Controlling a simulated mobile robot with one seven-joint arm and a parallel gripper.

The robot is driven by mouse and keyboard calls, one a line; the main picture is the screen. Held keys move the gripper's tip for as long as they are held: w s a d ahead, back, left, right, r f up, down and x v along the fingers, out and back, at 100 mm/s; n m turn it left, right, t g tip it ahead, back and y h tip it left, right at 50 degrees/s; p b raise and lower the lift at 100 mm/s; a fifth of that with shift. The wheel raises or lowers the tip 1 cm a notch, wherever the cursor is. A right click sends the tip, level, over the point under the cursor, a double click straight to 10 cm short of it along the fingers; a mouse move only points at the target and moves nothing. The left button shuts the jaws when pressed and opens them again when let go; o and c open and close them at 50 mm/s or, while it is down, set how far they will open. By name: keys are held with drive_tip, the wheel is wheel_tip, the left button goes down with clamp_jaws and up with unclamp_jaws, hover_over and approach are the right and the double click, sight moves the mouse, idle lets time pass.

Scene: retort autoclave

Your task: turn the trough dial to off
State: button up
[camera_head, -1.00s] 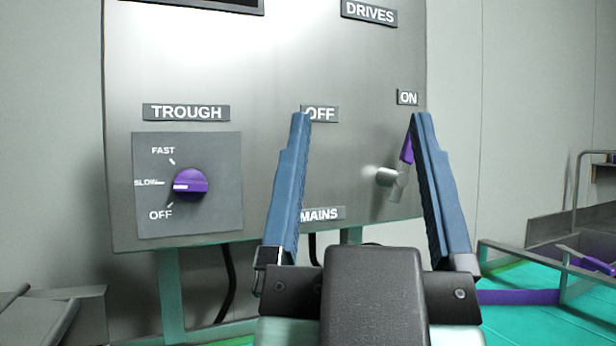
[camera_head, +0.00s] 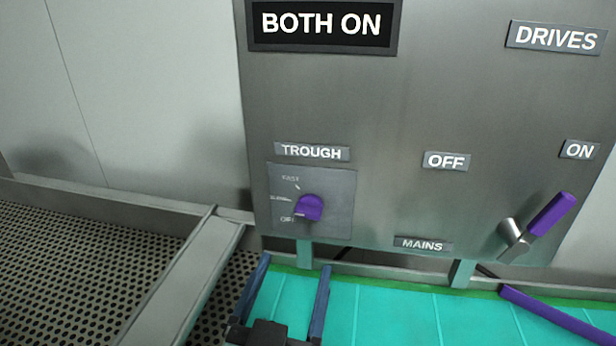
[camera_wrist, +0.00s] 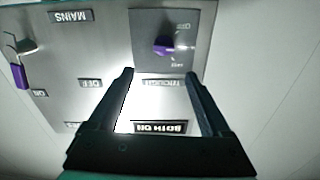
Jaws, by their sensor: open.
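The trough dial (camera_head: 309,207) is a purple knob on a grey plate with FAST, SLOW and OFF marks, under the TROUGH label (camera_head: 311,152) at the panel's lower left. Its pointer is too small to read surely now; a second ago it pointed left, at SLOW. My gripper (camera_head: 293,264) is open and empty, its fingers pointing up, low in the head view below the dial. In the wrist view, the view is upside down and the dial (camera_wrist: 166,46) shows beyond and between the open fingertips (camera_wrist: 159,73), apart from them.
A display (camera_head: 322,24) reads BOTH ON. The mains lever (camera_head: 538,226), purple-handled, leans up right toward the ON label (camera_head: 579,150). A teal slatted surface (camera_head: 390,315) lies below the panel (camera_head: 400,110). A perforated tray (camera_head: 80,265) and metal rail (camera_head: 185,285) lie at left.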

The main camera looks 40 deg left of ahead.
drive_tip(key=b, duration=0.9)
approach(307, 216)
drive_tip(key=w, duration=0.2)
drive_tip(key=x, duration=0.2)
drive_tip(key=p+x, duration=0.1)
drive_tip(key=x, duration=0.1)
drive_tip(key=a+p+x, duration=0.1)
drive_tip(key=x, duration=0.1)
drive_tip(key=shift+a+r, duration=0.15)
drive_tip(key=shift+r, duration=0.05)
drive_tip(key=shift+x, duration=0.8)
drive_tip(key=shift+f, duration=0.15)
clamp_jaws()
